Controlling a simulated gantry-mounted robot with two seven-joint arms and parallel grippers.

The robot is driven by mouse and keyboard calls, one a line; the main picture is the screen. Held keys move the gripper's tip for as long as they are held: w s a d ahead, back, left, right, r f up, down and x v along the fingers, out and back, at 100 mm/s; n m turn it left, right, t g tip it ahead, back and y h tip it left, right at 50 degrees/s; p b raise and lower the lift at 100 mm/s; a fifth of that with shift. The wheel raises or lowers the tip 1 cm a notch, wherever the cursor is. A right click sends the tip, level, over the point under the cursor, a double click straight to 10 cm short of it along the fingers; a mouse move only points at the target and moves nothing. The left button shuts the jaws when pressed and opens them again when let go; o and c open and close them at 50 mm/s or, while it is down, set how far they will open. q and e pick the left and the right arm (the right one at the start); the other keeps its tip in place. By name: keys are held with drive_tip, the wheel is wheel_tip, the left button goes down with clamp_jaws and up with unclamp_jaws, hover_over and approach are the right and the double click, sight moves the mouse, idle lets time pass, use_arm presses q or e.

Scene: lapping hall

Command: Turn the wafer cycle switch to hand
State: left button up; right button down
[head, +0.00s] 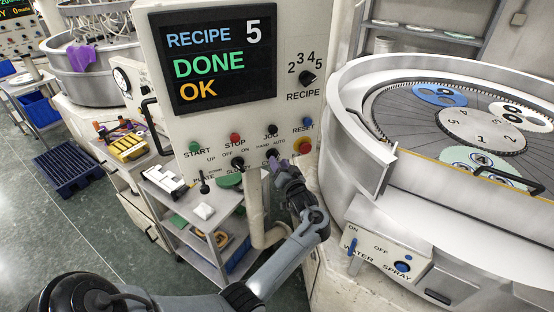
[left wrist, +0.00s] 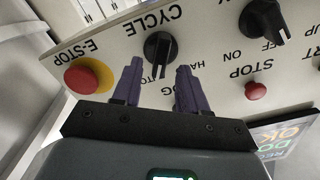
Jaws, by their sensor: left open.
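The cycle switch (left wrist: 160,46) is a black knob on the pale control panel, under the word CYCLE, upside down in the left wrist view. A pale pointer mark shows on its lower part; I cannot tell for sure which setting it marks. The HAND label is partly hidden behind a finger. In the head view the switch (head: 271,154) sits below the HAND and AUTO labels. My left gripper (left wrist: 158,76) is open, its purple fingers either side of the knob's near end; contact is not clear. It also shows in the head view (head: 278,165). My right gripper is out of view.
The red emergency stop (left wrist: 81,76) on its yellow ring is close beside the left gripper. Another black knob (left wrist: 264,20) and the red stop button (left wrist: 252,91) lie on the other side. The screen (head: 221,56) reads DONE OK. The lapping machine (head: 345,110) stands right.

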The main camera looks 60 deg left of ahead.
use_arm(q)
drive_tip(key=shift+w+a, duration=0.15)
drive_tip(key=shift+a, duration=0.55)
drive_tip(key=shift+w+a, duration=0.15)
drive_tip(key=shift+a, duration=0.55)
drive_tip(key=shift+c, duration=0.4)
clamp_jaws()
